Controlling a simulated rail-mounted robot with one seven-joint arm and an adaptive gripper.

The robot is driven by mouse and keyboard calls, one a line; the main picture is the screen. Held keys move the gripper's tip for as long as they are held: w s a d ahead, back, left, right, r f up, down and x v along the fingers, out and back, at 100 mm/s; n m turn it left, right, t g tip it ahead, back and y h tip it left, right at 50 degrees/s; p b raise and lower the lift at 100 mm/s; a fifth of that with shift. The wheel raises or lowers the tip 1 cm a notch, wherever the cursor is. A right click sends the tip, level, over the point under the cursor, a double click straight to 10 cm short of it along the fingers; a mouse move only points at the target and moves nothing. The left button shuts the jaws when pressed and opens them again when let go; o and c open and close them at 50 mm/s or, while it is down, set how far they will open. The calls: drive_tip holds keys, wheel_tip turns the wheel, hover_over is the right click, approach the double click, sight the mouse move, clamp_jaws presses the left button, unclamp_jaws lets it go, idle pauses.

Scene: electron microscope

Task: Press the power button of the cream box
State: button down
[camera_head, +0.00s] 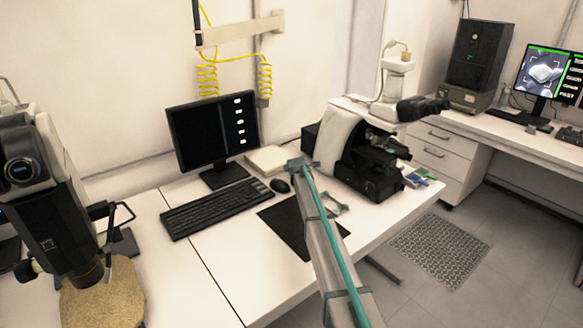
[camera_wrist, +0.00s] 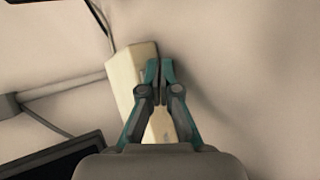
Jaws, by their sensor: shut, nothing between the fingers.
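A flat cream box (camera_head: 268,160) lies at the back of the white desk, right of the monitor's foot and against the wall side, in the head view. In the wrist view a cream box (camera_wrist: 125,75) shows behind my gripper (camera_wrist: 160,68). My gripper's teal fingertips are together and empty, and overlap the box's right part in the picture. I cannot tell whether they touch it. The gripper covers part of the box, and no power button can be made out. In the head view my arm reaches over the desk toward the box.
A black monitor (camera_head: 214,130) stands left of the box, with a keyboard (camera_head: 212,206) and a mouse (camera_head: 280,185) in front. A microscope (camera_head: 365,155) stands to the right. Yellow coiled cables (camera_head: 207,80) hang on the wall. A dark mat (camera_head: 290,228) lies under my arm.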

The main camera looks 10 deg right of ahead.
idle(0.3)
drive_tip(key=shift+s+d, duration=0.4)
drive_tip(key=shift+s, duration=0.2)
drive_tip(key=shift+s+d, duration=0.5)
drive_tip(key=shift+s, duration=0.35)
drive_tip(key=shift+s+d, duration=0.55)
drive_tip(key=shift+s, duration=0.3)
drive_tip(key=shift+s+d, duration=0.5)
drive_tip(key=shift+s, duration=0.35)
drive_tip(key=shift+s, duration=0.1)
